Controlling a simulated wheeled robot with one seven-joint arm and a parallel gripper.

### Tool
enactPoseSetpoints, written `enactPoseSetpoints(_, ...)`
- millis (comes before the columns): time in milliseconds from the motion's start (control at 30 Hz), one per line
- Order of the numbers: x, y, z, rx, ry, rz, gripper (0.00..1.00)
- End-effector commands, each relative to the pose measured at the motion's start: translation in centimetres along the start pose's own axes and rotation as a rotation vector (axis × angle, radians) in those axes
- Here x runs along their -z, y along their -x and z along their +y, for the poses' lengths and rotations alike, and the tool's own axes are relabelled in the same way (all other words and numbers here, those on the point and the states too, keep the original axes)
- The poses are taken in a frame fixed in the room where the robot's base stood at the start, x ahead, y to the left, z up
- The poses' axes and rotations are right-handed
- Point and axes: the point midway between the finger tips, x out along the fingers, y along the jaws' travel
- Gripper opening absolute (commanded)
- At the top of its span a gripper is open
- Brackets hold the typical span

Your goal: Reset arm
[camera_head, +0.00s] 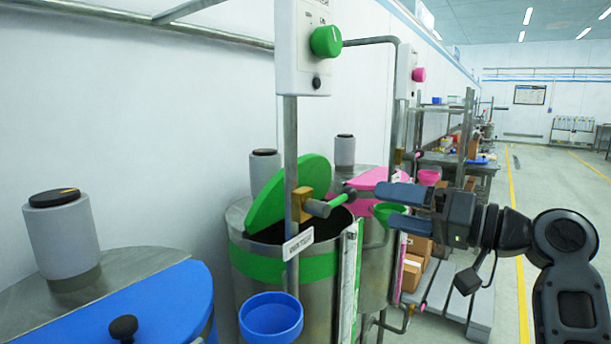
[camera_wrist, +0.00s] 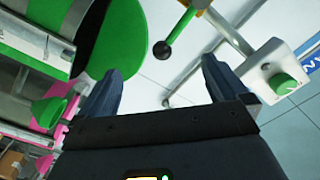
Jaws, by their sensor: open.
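My gripper (camera_head: 384,207) is open and empty in the head view, at the right of the green-banded drum (camera_head: 325,265). Its two fingers (camera_wrist: 160,92) are spread apart in the wrist view, with nothing between them. The drum's green lid (camera_head: 289,192) stands tilted up, and the dark opening below it shows. A valve handle with a green grip and a grey knob (camera_head: 318,207) is in front of the lid, left of my gripper and apart from it. The dark knob (camera_wrist: 161,49) also shows in the wrist view beyond the fingers. My arm reaches in from the right.
A control box with a green dial (camera_head: 326,41) hangs on a post above the drum. A blue-lidded drum (camera_head: 150,305) is at the left, with a blue funnel (camera_head: 271,318) nearby. A pink-lidded drum (camera_head: 372,181) and a green funnel (camera_head: 389,213) stand behind. Open floor lies right.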

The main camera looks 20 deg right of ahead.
Motion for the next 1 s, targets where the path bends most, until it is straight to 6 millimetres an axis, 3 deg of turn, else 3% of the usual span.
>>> enactPoseSetpoints(167,-0.7,-0.1,0.5,-0.011,-0.008,0.004,1.00)
enactPoseSetpoints(267,-2.7,-0.1,1.8,-0.048,-0.028,0.022,1.00)
enactPoseSetpoints(433,-8.7,0.6,5.4,-0.169,-0.067,0.077,1.00)
enactPoseSetpoints(600,-15.2,2.6,8.2,-0.307,-0.070,0.122,1.00)
enactPoseSetpoints(800,-22.4,6.3,9.8,-0.459,-0.026,0.151,1.00)
enactPoseSetpoints(1000,-28.6,11.1,9.5,-0.589,0.062,0.154,1.00)
